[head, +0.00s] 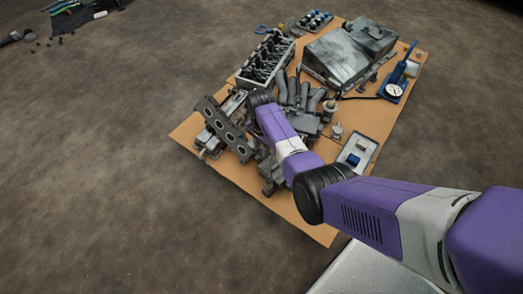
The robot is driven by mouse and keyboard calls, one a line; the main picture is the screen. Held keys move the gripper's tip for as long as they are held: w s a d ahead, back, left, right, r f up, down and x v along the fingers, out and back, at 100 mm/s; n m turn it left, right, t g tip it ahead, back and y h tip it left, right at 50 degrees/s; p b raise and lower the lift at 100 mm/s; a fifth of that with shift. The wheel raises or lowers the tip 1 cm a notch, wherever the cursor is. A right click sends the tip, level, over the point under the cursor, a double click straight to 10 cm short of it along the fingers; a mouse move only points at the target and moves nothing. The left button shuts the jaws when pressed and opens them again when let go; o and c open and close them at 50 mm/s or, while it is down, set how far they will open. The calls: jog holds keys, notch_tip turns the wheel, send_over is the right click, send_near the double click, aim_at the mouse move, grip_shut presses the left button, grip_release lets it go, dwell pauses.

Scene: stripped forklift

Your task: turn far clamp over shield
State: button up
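A large grey metal housing (350,52), dented and worn, lies at the far right of a cardboard sheet (402,100); I cannot tell whether it is the shield. No clamp can be made out for certain among the small dark parts. My purple and white arm reaches from the lower right over the parts. It ends in a dark wrist joint beside a flat flange with round holes (228,128). My gripper is hidden behind the arm, so its fingers and anything in them do not show.
A cylinder head (266,60) and curved manifold pipes (300,93) crowd the cardboard's middle. A blue pump with a gauge (397,86) stands at the right edge. A shallow tray (358,150) lies nearer. Bare floor (100,180) is open on the left.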

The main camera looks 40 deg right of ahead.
grip_shut()
dwell(0.5)
jog(key=n+p, duration=0.1)
jog(key=n, duration=0.2)
jog(key=shift+n+p, duration=0.35)
jog(key=shift+n, duration=0.05)
jog(key=n+p, duration=0.1)
jog(key=n, duration=0.4)
jog(key=shift+s+n, duration=0.1)
jog(key=shift+n, duration=0.2)
jog(key=n, duration=0.4)
jog(key=shift+d+p, duration=0.1)
jog(key=shift+p, duration=0.3)
jog(key=shift+n, duration=2.3)
